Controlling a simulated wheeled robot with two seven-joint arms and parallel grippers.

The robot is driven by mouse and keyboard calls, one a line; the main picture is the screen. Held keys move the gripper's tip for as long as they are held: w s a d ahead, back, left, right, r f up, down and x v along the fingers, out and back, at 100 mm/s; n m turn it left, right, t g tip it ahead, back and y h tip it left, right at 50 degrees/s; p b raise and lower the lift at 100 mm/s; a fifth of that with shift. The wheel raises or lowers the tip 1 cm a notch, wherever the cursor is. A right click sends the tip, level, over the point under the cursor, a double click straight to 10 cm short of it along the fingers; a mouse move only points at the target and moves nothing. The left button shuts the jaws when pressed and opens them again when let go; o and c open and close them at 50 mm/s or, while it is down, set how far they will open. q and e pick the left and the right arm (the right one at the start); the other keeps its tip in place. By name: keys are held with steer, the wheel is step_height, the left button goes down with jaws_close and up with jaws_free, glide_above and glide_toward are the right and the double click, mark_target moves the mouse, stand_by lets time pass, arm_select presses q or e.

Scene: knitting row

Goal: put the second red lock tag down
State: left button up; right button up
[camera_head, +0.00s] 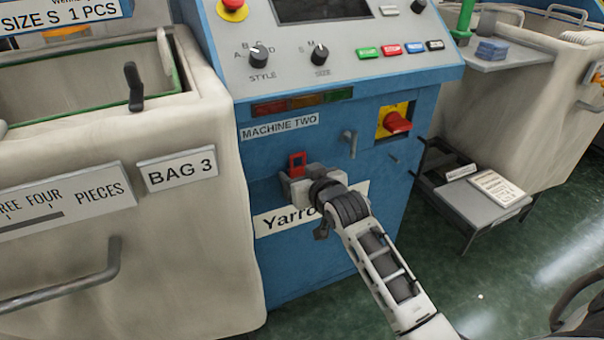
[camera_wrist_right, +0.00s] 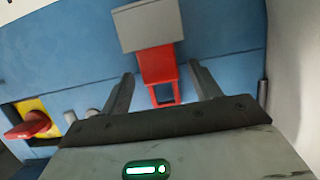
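A red lock tag (camera_head: 297,160) shows at the blue front of machine two (camera_head: 372,200), just above my right gripper (camera_head: 298,184). In the right wrist view the red tag (camera_wrist_right: 158,68), with its open loop, sticks out from a grey block (camera_wrist_right: 148,25) against the blue panel. My right gripper's two fingers (camera_wrist_right: 162,80) are apart, one on each side of the tag. A gap shows between each finger and the tag, so the gripper is open. My left gripper is not in view. Only one red tag is visible.
A red rotary switch on a yellow plate (camera_head: 395,121) and a small grey peg (camera_head: 349,141) are right of the gripper. The "Yarn" label is partly hidden by my wrist. A cream cabinet marked BAG 3 (camera_head: 230,225) stands left. A low grey stand (camera_head: 474,205) is at right.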

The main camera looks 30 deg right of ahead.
steer(key=shift+s+r, duration=0.1)
steer(key=shift+r, duration=0.1)
steer(key=d+p+v, duration=0.1)
steer(key=p+v, duration=0.2)
steer(key=v, duration=0.8)
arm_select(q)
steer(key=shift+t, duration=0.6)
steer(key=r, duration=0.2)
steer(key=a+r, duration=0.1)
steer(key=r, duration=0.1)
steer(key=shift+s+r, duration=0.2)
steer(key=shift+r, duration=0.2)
arm_select(e)
steer(key=s+a+f+n+g+y, duration=0.1)
steer(key=s+a+f+y, duration=0.1)
steer(key=s+a+f, duration=0.2)
steer(key=s+a+f+n+g+y, duration=0.2)
steer(key=s+a+f+y, duration=0.1)
steer(key=s+a, duration=0.8)
steer(key=shift+a+f+g, duration=0.3)
steer(key=shift+a+f, duration=0.1)
steer(key=shift+f, duration=0.45)
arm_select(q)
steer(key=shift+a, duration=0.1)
